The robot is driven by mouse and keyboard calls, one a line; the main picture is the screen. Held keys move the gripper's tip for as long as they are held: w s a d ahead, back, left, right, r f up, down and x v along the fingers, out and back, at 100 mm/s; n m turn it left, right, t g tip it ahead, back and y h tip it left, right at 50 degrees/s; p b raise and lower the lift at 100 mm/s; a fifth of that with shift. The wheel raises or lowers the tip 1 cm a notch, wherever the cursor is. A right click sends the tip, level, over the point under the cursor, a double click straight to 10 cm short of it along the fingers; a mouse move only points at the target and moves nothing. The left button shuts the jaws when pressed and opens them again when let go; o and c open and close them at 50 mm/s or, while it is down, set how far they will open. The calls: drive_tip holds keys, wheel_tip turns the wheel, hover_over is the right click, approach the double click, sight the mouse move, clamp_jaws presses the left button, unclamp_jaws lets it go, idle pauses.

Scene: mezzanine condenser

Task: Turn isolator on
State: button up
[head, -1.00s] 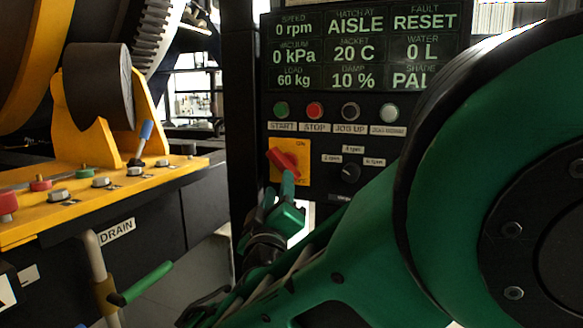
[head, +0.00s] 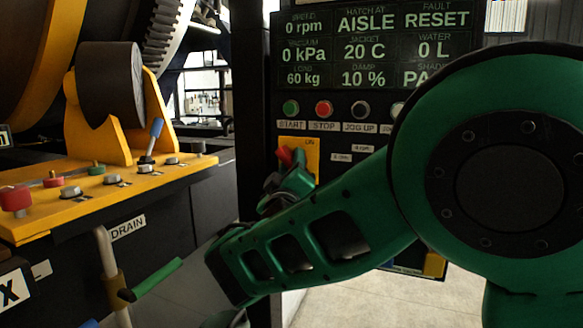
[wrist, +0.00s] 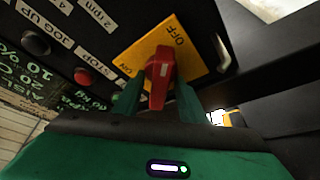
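The isolator is a red rotary handle on a yellow plate (head: 312,150) low on the black control panel. In the wrist view the red handle (wrist: 161,72) has a white mark, and its far end points up the picture toward the OFF label; the ON label is at the left of the plate (wrist: 192,62). My gripper (wrist: 158,100) has one green finger on each side of the handle, closed in close against it. In the head view my gripper (head: 290,182) covers most of the handle; only its upper left end (head: 285,155) shows.
Green START (head: 291,107), red STOP (head: 324,108) and dark JOG UP (head: 360,109) buttons sit above the isolator, under the display (head: 375,45). A yellow bench (head: 110,190) with knobs and a blue-tipped lever stands left. A green-handled drain lever (head: 155,280) sticks out below it.

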clamp_jaws()
drive_tip(key=shift+n+y, duration=0.4)
drive_tip(key=shift+n, duration=0.1)
drive_tip(key=n, duration=0.2)
drive_tip(key=n+g+y, duration=0.1)
drive_tip(key=n, duration=0.1)
drive_tip(key=shift+g, duration=0.3)
drive_tip(key=n+g, duration=0.1)
drive_tip(key=n, duration=0.3)
drive_tip(key=shift+f+n+g+y, duration=0.15)
drive_tip(key=shift+n+g+y, duration=0.15)
drive_tip(key=shift+n+g, duration=0.1)
drive_tip(key=n+g, duration=0.1)
drive_tip(key=n, duration=0.1)
drive_tip(key=n+g, duration=0.1)
drive_tip(key=n, duration=0.1)
drive_tip(key=shift+a+f+n+h, duration=0.1)
drive_tip(key=shift+n+h, duration=0.2)
drive_tip(key=shift+h, duration=0.1)
drive_tip(key=shift+f+n+g+h, duration=0.1)
drive_tip(key=shift+n+g+h, duration=0.4)
drive_tip(key=shift+n, duration=0.8)
